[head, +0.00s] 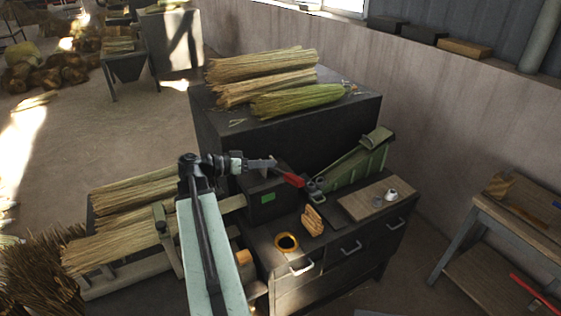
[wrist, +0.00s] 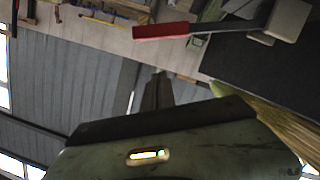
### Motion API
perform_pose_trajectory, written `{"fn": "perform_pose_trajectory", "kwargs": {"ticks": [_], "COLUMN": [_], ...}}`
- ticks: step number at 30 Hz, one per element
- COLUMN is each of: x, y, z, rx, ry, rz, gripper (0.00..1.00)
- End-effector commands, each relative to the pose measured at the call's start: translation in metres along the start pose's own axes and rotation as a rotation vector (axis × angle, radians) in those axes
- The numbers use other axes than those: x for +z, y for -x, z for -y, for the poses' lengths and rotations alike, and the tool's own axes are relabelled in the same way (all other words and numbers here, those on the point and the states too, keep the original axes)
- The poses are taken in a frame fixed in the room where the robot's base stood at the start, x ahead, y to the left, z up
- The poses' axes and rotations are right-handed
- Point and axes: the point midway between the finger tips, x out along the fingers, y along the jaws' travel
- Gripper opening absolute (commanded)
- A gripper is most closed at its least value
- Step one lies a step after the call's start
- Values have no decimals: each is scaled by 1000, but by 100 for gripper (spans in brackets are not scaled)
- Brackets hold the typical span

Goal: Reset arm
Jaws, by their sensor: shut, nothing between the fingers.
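My arm rises from the bottom of the head view and bends at its elbow. Its forearm points right, with my gripper (head: 268,162) at the end, above the dark machine box (head: 262,203) with a green panel. The gripper is shut and empty. A lever with a red handle (head: 292,180) shows just right of and below the gripper tip. In the wrist view, my narrow dark gripper (wrist: 158,85) shows shut, with the red handle (wrist: 160,31) beyond it and apart from it in the picture. The lever's grey rod runs right to a pale block.
Straw bundles (head: 262,75) lie on the dark cabinet behind. More straw (head: 125,210) lies on the left. A green metal holder (head: 358,165), a wooden board (head: 375,199) and a yellow-rimmed roll (head: 286,243) are on the bench. Floor at far left is mostly open.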

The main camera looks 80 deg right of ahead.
Motion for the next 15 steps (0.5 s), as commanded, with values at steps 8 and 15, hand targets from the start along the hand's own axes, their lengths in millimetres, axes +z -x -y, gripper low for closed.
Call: {"fn": "perform_pose_trajectory", "kwargs": {"ticks": [8, 15], "x": [0, 1], "y": [35, 36], "z": [-1, -1], "rx": [-1, -1], "ry": [0, 0], "rz": [-1, -1], "gripper": [0, 0]}}
